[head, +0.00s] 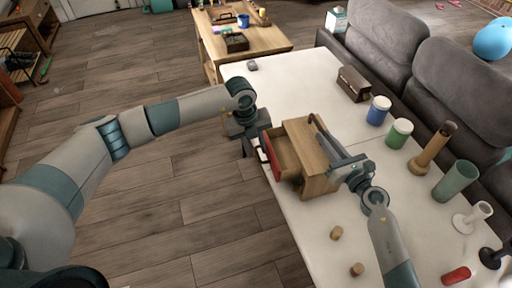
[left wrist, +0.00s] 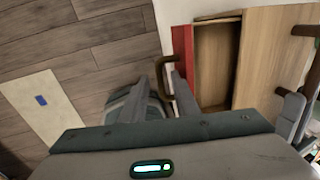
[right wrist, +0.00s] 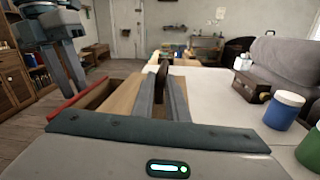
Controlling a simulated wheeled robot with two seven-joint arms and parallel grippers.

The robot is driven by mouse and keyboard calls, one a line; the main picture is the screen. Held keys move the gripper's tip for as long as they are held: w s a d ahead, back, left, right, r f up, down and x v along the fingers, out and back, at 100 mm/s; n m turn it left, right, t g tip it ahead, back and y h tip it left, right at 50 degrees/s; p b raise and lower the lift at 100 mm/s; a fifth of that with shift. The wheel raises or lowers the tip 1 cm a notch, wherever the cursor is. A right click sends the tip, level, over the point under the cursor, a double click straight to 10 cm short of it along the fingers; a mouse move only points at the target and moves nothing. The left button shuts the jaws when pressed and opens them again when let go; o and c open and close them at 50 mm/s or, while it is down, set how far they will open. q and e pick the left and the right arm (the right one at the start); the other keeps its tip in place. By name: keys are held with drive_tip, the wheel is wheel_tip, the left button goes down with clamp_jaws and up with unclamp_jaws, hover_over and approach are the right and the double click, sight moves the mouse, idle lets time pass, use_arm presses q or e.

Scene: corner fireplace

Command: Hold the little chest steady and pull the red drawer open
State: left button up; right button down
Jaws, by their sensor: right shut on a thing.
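The little wooden chest (head: 316,154) stands on the white table, with its red drawer (head: 272,156) out on the left side. The left wrist view shows the red drawer front (left wrist: 183,52), its brown handle (left wrist: 168,80) and the hollow drawer inside (left wrist: 216,60). My left gripper (head: 258,138) is at the drawer front, with the handle by its fingertips; I cannot tell whether the fingers grip it. My right gripper (head: 334,150) is shut at the chest's top. A dark upright piece, apparently a chest handle (right wrist: 162,72), shows between its fingers.
A dark brown box (head: 353,84), a blue jar (head: 378,110) and a green jar (head: 399,133) stand right of the chest. Two corks (head: 337,232) lie in front. A red cylinder (head: 456,275) lies near the right. A grey sofa (head: 450,80) borders the table.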

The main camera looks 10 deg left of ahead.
use_arm(q)
drive_tip(key=shift+r, duration=0.1)
wheel_tip(320, 180, up, 12)
drive_tip(key=s+a, duration=0.1)
drive_tip(key=shift+a, duration=0.4)
drive_tip(key=shift+f, duration=0.2)
use_arm(e)
drive_tip(key=c, duration=1.7)
unclamp_jaws()
drive_tip(key=shift+o, duration=0.8)
drive_tip(key=o, duration=0.4)
drive_tip(key=shift+o, duration=0.2)
